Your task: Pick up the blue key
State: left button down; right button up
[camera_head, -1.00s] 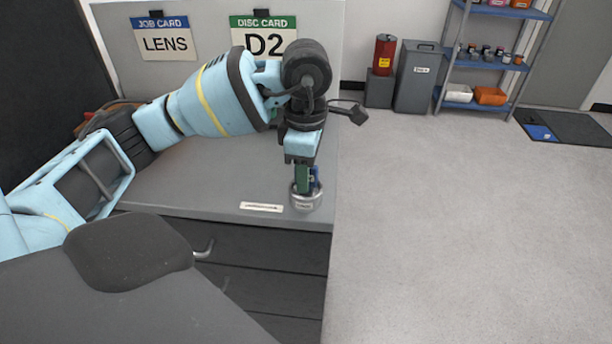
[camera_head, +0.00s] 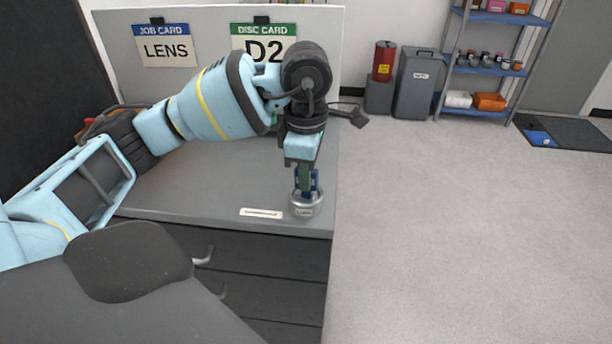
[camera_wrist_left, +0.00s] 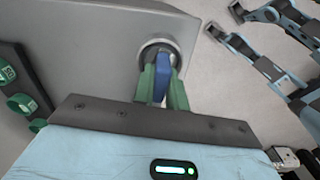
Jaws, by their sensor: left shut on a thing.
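The blue key (camera_wrist_left: 163,68) stands in the mouth of a small round metal cup (camera_head: 306,205) near the front right corner of the grey bench. My left gripper (camera_head: 306,184) points down over the cup. Its green fingers are shut on the key, one on each side, as the left wrist view (camera_wrist_left: 162,85) shows. The key's lower end is hidden inside the cup (camera_wrist_left: 155,43), so I cannot tell whether it touches the bottom. My right gripper cannot be made out in either view.
A white label strip (camera_head: 261,213) lies left of the cup. A panel with a LENS card (camera_head: 165,48) and a D2 card (camera_head: 245,44) stands behind. In the left wrist view, a dark rack (camera_wrist_left: 22,88) holds green pieces.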

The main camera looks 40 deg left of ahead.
pick_arm(q)
jog(key=r, duration=0.3)
jog(key=shift+s+d, duration=0.25)
jog(key=s+d+r, duration=0.1)
jog(key=s+d, duration=0.8)
jog(key=s, duration=0.3)
jog(key=shift+d+r, duration=0.15)
